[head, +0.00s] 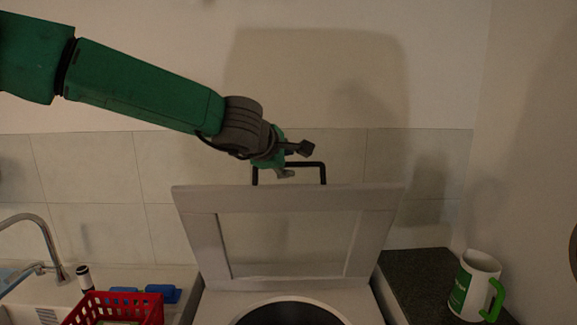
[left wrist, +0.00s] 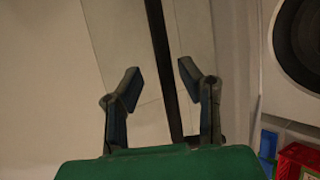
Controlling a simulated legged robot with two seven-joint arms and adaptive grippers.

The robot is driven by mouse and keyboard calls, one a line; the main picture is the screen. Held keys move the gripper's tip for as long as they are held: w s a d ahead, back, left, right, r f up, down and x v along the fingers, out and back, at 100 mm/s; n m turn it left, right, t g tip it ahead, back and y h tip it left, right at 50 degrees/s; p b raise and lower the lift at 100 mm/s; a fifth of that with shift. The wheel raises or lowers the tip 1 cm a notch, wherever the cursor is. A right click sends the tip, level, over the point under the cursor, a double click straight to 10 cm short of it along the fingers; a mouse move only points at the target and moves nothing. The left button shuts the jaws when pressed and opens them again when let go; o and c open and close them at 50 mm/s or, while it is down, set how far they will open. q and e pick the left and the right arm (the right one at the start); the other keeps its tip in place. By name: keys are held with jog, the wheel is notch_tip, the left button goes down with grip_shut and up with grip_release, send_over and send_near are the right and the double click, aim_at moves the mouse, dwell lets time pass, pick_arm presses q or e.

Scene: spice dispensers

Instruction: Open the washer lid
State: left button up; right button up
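The washer lid (head: 200,235) is a pale framed panel, raised steeply above the washer (head: 215,308), whose round dark opening (head: 290,315) shows below it. A black bar handle (head: 308,164) stands on the lid's upper edge. My left gripper (head: 298,161) is at the left part of this handle. In the left wrist view, its two fingers (left wrist: 160,82) are spread apart, with a dark bar (left wrist: 163,65), seemingly the handle, passing between or behind them. Contact with the handle cannot be told. My right gripper is not in view.
A red basket (head: 115,308) and blue items (head: 163,293) sit on the counter at left, near a faucet (head: 45,240). A white and green mug (head: 474,285) stands on the dark counter (head: 418,275) at right. A tiled wall is behind the lid.

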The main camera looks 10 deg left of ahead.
pick_arm(q)
jog(key=shift+s+f, duration=0.1)
jog(key=shift+a+f, duration=0.1)
jog(key=shift+f, duration=0.05)
jog(key=v, duration=1.2)
